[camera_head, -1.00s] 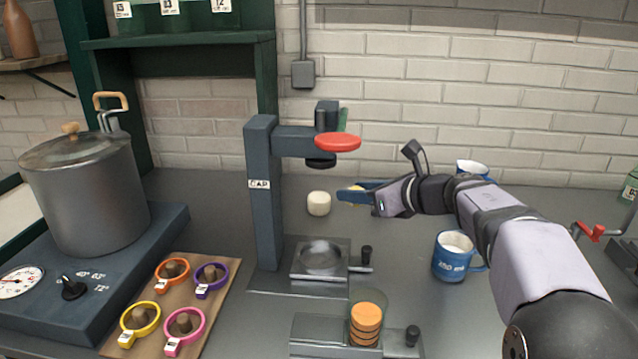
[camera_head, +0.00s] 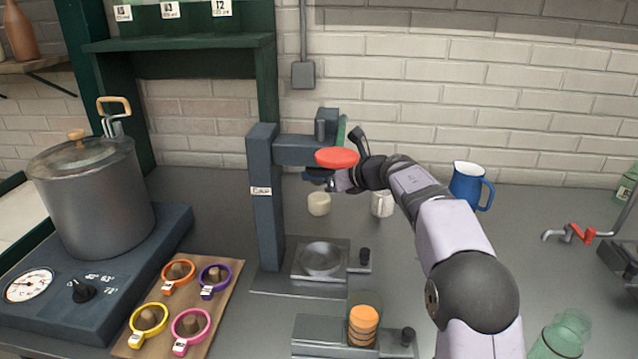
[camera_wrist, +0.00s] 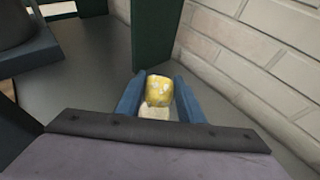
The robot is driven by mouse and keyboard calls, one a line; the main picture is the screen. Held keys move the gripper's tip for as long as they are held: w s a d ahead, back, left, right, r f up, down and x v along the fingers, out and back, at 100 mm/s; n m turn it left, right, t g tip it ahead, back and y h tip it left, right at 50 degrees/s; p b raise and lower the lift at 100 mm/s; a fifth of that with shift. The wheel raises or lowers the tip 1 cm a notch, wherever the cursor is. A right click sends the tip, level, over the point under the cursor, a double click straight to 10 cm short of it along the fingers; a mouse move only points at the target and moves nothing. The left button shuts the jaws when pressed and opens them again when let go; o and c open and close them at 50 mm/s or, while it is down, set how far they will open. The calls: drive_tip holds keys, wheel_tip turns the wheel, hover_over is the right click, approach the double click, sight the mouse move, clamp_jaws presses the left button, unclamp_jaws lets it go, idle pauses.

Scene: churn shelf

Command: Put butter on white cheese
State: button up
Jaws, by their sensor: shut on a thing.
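The white cheese (camera_head: 319,204) is a small pale round block on the counter, behind the press plate and right of the press column. My gripper (camera_head: 330,182) is just above it, partly hidden by the red disc and press head. In the wrist view, the blue fingers are shut on the butter (camera_wrist: 159,89), a yellow lump with pale patches. A pale surface, apparently the white cheese (camera_wrist: 154,112), shows just below the butter in that picture. I cannot tell whether the two touch. The butter is hidden in the head view.
The press column (camera_head: 265,197) with its red disc (camera_head: 337,158) stands close beside my gripper. A white mug (camera_head: 382,205) and a blue jug (camera_head: 470,186) stand to the right. A large pot (camera_head: 90,195) is at left.

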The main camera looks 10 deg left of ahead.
sight(319, 184)
drive_tip(key=shift+w+a+f+b, duration=0.1)
drive_tip(key=shift+f+b, duration=0.5)
drive_tip(key=shift+f, duration=1.15)
drive_tip(key=shift+f, duration=0.1)
drive_tip(key=o, duration=1.1)
drive_tip(key=shift+r, duration=0.2)
drive_tip(key=shift+d, duration=0.2)
drive_tip(key=b+v, duration=0.2)
drive_tip(key=v, duration=0.9)
drive_tip(key=shift+s+d+r, duration=0.1)
drive_tip(key=shift+s+r, duration=0.05)
drive_tip(key=shift+s, duration=0.2)
